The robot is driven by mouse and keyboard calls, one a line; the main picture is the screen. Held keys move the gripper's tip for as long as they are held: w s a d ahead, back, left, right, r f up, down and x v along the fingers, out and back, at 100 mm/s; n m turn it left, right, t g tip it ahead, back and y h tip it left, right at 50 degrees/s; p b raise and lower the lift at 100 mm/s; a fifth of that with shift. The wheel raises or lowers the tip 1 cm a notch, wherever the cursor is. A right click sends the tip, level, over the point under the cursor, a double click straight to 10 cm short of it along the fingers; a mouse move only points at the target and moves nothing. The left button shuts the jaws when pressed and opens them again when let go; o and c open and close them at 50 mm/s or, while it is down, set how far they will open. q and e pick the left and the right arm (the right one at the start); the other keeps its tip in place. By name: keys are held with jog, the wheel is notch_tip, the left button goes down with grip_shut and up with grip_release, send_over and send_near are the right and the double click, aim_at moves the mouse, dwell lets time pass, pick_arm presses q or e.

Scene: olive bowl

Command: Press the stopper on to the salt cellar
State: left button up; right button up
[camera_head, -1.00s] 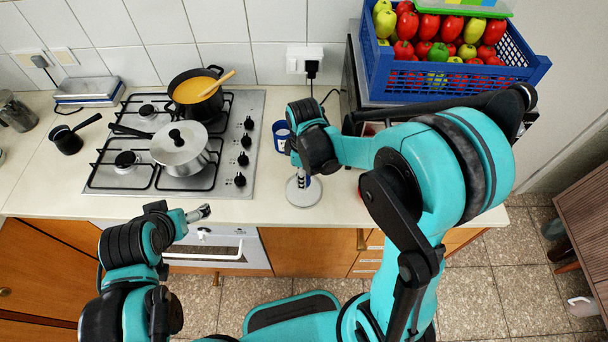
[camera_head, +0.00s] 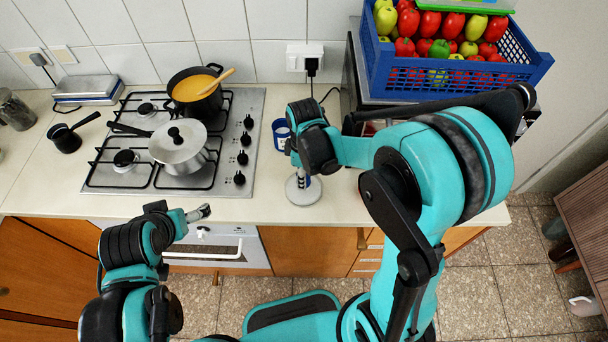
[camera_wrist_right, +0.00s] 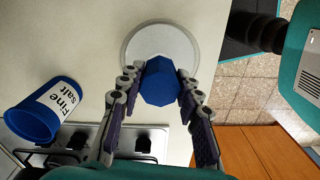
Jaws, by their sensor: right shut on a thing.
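The salt cellar is a blue and white pot (camera_head: 281,136) on the counter, right of the hob. In the right wrist view the cellar (camera_wrist_right: 61,101) is at the left, with a "Fine salt" label and a blue round end towards the camera. My right gripper (camera_head: 303,178) is over a pale round disc (camera_head: 303,194), to the front right of the cellar. In its wrist view the right gripper (camera_wrist_right: 159,88) is shut on a blue faceted stopper (camera_wrist_right: 160,76), apart from the cellar. My left gripper (camera_head: 199,213) is in front of the hob, too small to read.
The hob (camera_head: 230,180) holds a lidded pot (camera_head: 180,155) and a soup pot (camera_head: 193,106). A blue crate (camera_head: 400,75) of fruit and vegetables stands at the back right. A wall plug and cable (camera_head: 312,66) are behind the cellar. Some bare counter lies around the disc.

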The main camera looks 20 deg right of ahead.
jog(key=shift+f+b, duration=0.4)
jog(key=shift+f, duration=0.15)
dwell(0.4)
jog(key=o, duration=1.5)
jog(key=shift+r, duration=0.15)
jog(key=shift+r+p, duration=2.2)
jog(key=shift+r, duration=0.7)
jog(key=shift+s, duration=0.1)
